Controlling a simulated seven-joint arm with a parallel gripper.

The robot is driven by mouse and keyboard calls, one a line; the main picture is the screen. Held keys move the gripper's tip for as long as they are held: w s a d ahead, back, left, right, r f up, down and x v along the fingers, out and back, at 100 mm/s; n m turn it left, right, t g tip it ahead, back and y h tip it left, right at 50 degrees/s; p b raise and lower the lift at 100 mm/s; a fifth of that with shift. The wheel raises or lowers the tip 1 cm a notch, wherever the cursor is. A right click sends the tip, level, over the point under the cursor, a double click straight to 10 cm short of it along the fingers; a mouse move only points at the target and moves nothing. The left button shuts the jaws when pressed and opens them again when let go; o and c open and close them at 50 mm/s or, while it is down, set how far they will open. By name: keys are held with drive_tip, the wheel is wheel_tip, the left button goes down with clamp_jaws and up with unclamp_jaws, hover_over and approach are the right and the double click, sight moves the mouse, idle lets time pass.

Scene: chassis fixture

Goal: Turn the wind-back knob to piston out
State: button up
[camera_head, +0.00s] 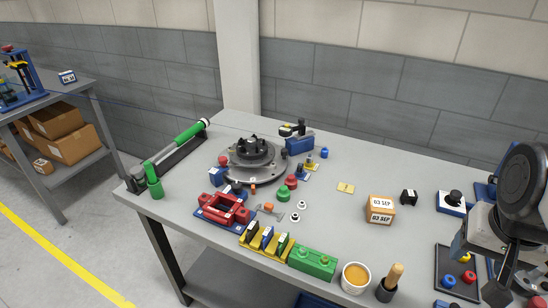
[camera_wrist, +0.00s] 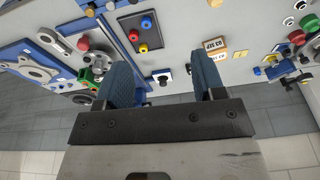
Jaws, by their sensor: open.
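A black round knob (camera_head: 455,197) stands on a small blue and white base at the right of the bench. It also shows in the wrist view as a black knob on a white plate (camera_wrist: 162,77), between my fingers in the picture but apart from them. I cannot read any marking that tells whether this is the wind-back knob, nor its setting. A red caliper-like part (camera_head: 225,207) sits on a blue base at the front left of the bench. My gripper (camera_wrist: 162,62) is open and empty, its two blue-grey fingers spread wide. In the head view my arm is at the far right.
A black tray (camera_head: 440,288) with coloured knobs lies near my arm. A cardboard box (camera_head: 381,209), a cup (camera_head: 355,278) and a green block (camera_head: 312,262) stand further left. A disc fixture (camera_head: 252,165) is at the back left.

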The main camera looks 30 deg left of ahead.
drive_tip(key=w+a, duration=1)
drive_tip(key=a, duration=0.1)
drive_tip(key=m+g, duration=0.2)
drive_tip(key=m, duration=0.1)
hover_over(236, 184)
drive_tip(key=f, duration=0.8)
drive_tip(key=d+f, duration=0.1)
drive_tip(key=f, duration=0.3)
drive_tip(key=shift+w, duration=0.1)
drive_tip(key=shift+a+f, duration=0.1)
drive_tip(key=shift+a, duration=0.35)
drive_tip(key=shift+f, duration=3.9)
drive_tip(key=shift+c, duration=0.2)
